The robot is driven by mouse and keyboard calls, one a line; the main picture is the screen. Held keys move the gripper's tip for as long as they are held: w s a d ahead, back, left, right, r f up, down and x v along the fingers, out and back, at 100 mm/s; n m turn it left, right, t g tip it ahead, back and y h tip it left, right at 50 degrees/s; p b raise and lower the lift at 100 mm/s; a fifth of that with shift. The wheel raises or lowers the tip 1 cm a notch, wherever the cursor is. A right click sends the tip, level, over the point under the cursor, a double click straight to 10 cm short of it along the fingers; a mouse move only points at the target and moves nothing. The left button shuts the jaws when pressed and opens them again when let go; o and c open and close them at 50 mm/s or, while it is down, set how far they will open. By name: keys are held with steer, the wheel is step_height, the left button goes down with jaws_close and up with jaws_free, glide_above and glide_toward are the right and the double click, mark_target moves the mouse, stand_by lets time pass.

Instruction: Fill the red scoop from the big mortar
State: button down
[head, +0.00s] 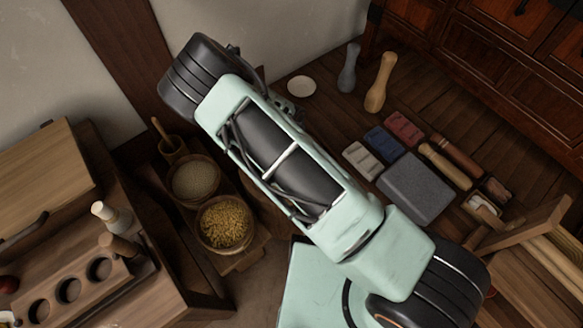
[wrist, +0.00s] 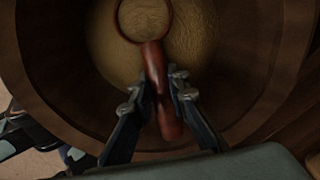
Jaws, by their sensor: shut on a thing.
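In the wrist view my gripper (wrist: 157,90) is shut on the handle of the red scoop (wrist: 155,62). The scoop's round bowl points to the top of the picture, partly cut off by the frame edge. Tan meal shows inside the bowl's rim, but I cannot tell how full it is. The scoop is over or inside the big mortar (wrist: 52,70), a wide dark wooden vessel with tan meal at its bottom. I cannot tell whether the bowl touches the meal. In the head view my arm hides the gripper and scoop, and I cannot make out the big mortar.
In the head view, bowls of pale grain (head: 194,180) and yellow grain (head: 225,223) stand left of my arm. A small mortar with a pestle (head: 171,146) is behind them. A grey block (head: 415,189) and coloured blocks lie right. A wooden rack (head: 85,292) is front left.

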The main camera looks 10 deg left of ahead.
steer(key=shift+w+d+r+y, duration=0.1)
steer(key=shift+d+r+y, duration=0.2)
steer(key=shift+r+y, duration=0.45)
steer(key=shift+d+r+y+b, duration=0.15)
steer(key=shift+r+y+b, duration=0.1)
steer(key=shift+r+b, duration=0.3)
steer(key=shift+d+r+y+b, duration=0.2)
steer(key=shift+r+b, duration=0.1)
steer(key=shift+r, duration=0.45)
steer(key=shift+y+b, duration=0.3)
steer(key=shift+b, duration=0.45)
steer(key=shift+r+g+y+b, duration=0.15)
steer(key=shift+g+y+b, duration=0.15)
steer(key=shift+b, duration=0.3)
steer(key=shift+d+r+y+b, duration=0.1)
steer(key=shift+r+y+b, duration=0.2)
steer(key=shift+b, duration=0.15)
steer(key=shift+y, duration=0.5)
steer(key=shift+r+p, duration=1.45)
steer(key=shift+r, duration=1.5)
steer(key=shift+r, duration=0.1)
